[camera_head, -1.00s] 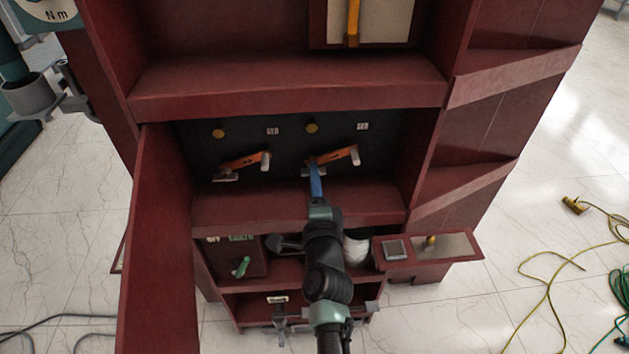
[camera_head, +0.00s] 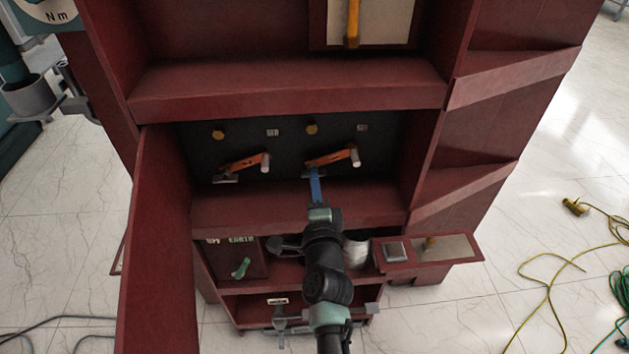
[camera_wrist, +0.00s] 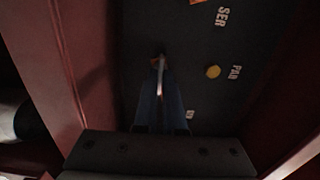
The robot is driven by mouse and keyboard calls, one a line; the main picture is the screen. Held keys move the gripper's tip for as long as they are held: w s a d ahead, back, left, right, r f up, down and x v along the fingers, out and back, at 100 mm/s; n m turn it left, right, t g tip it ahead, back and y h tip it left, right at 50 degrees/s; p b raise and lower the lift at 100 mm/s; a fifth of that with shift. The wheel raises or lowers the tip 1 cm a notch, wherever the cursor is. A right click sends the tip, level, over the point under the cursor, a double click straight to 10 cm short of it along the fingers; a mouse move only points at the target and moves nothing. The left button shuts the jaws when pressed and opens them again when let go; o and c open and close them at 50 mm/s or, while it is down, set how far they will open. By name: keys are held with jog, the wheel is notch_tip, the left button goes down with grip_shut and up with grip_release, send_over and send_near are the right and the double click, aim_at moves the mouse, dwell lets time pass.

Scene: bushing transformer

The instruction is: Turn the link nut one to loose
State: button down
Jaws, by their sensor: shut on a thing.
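Two orange links lie against the dark back panel of the cabinet's middle bay: a left link (camera_head: 243,163) and a right link (camera_head: 332,157), each with a pale end piece. My gripper (camera_head: 313,172) has long blue fingers that reach up to the lower left end of the right link. The fingers are shut on what appears to be the link nut there, which they mostly hide. In the wrist view the blue fingers (camera_wrist: 160,72) converge on a small, dim part at the panel. The nut's own shape and angle cannot be made out.
Two yellow round studs, left (camera_head: 218,134) and right (camera_head: 311,129), sit above the links. A red shelf edge (camera_head: 250,206) runs below the links. An open red door (camera_head: 157,240) stands at the left, and a cabinet wall (camera_head: 425,165) bounds the right.

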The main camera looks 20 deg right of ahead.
jog(key=n+b, duration=0.1)
jog(key=n, duration=0.3)
jog(key=shift+f, duration=0.1)
jog(key=n+b, duration=0.1)
jog(key=n, duration=0.4)
jog(key=n+b, duration=0.2)
jog(key=n, duration=0.2)
jog(key=shift+n+b, duration=0.75)
jog(key=shift+n, duration=1.35)
jog(key=c, duration=1)
grip_release()
